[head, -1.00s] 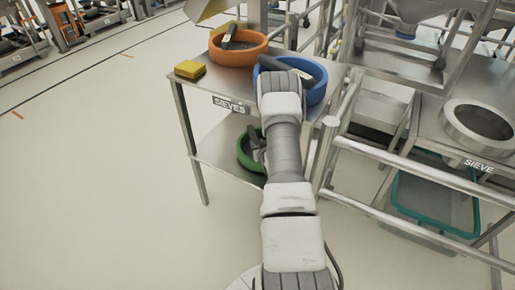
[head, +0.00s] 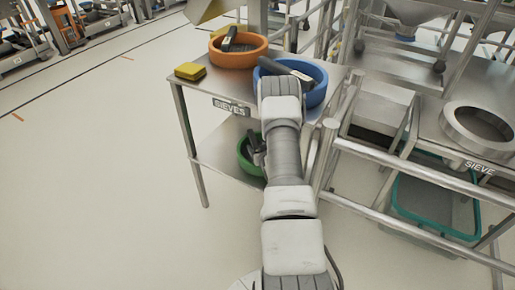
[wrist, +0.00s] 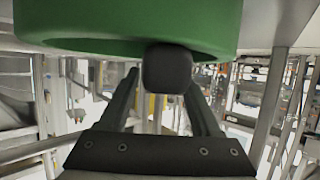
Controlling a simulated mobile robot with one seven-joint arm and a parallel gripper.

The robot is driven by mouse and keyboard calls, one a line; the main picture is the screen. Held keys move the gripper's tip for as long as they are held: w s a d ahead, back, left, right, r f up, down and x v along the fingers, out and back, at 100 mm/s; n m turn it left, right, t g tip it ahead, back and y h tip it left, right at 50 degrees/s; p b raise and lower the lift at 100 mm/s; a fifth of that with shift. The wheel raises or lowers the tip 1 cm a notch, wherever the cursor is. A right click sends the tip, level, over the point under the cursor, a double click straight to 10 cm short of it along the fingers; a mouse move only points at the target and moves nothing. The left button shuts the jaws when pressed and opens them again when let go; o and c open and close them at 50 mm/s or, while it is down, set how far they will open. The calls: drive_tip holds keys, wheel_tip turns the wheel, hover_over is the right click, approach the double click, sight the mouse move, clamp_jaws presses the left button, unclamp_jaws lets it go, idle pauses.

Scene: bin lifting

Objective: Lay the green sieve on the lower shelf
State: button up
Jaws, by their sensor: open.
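The green sieve (head: 247,158) is at the lower shelf (head: 218,150) of the steel table, appearing to rest on it, with its right part hidden behind my arm. In the wrist view the green sieve (wrist: 70,22) fills the top of the picture, with its black handle end (wrist: 167,70) pointing toward my gripper. My gripper (wrist: 162,88) is open, its two dark fingers on either side of the handle end. I cannot tell whether either finger touches it. In the head view my gripper is mostly hidden behind my arm.
An orange sieve (head: 216,55), a blue sieve (head: 317,94) and a yellow block (head: 190,71) are on the upper shelf (head: 203,97) above. Metal rails (head: 400,165) and a teal bin (head: 400,190) stand at the right. The floor at left is clear.

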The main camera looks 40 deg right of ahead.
drive_tip(key=p+v, duration=0.4)
drive_tip(key=v, duration=0.7)
drive_tip(key=shift+s+a, duration=0.15)
drive_tip(key=shift+s, duration=0.15)
drive_tip(key=shift+s, duration=0.1)
